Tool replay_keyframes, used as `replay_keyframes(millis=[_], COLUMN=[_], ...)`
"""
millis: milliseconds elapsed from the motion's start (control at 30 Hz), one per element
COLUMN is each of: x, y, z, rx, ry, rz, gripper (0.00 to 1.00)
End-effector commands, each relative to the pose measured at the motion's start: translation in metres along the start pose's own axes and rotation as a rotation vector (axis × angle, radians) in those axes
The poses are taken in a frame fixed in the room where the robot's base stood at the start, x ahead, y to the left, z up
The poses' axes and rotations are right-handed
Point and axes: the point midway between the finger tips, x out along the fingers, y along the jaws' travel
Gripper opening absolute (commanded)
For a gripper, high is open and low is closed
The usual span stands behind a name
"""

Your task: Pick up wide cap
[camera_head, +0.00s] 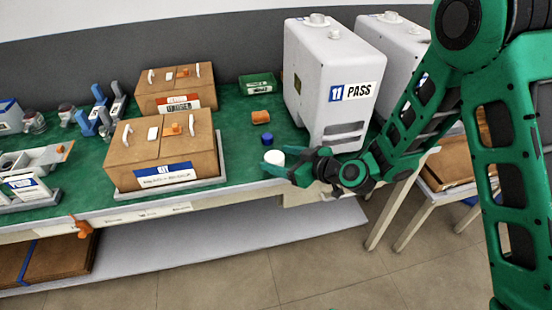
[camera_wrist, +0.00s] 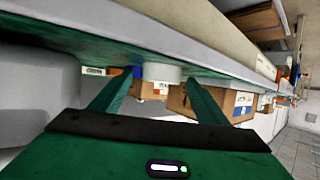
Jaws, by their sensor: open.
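A short white round cap (camera_head: 274,158), which looks like the wide cap, stands on the green mat near the table's front edge. In the wrist view the white cap (camera_wrist: 162,72) shows between the two green fingers, nearer their tips, with a gap on each side. My gripper (camera_head: 271,162) reaches in low from the right, open around or just before the cap; I cannot tell how deep the cap is between the fingers. Its fingers also show in the wrist view (camera_wrist: 157,80), spread apart. The nearer finger hides a little of the cap's lower side in the head view.
A large white canister (camera_head: 312,85) marked PASS stands close on the right. A brown box (camera_head: 160,152) on a grey tray stands to the left. A green tray (camera_head: 258,83) lies farther back.

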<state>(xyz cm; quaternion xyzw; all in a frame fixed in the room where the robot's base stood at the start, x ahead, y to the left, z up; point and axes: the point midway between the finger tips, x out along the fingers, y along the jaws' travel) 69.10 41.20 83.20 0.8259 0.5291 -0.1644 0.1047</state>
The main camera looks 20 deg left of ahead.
Motion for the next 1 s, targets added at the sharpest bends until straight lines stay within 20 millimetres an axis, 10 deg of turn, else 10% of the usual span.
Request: replay_keyframes(millis=[200, 400, 1000], x=[0.001, 0.001, -0.006], y=[0.000, 0.000, 0.000], z=[0.000, 0.000, -0.018], rx=[0.000, 0.000, -0.002], ry=[-0.001, -0.001, 0.003], rz=[0.000, 0.000, 0.001], gripper=[0.69, 0.25, 0.25])
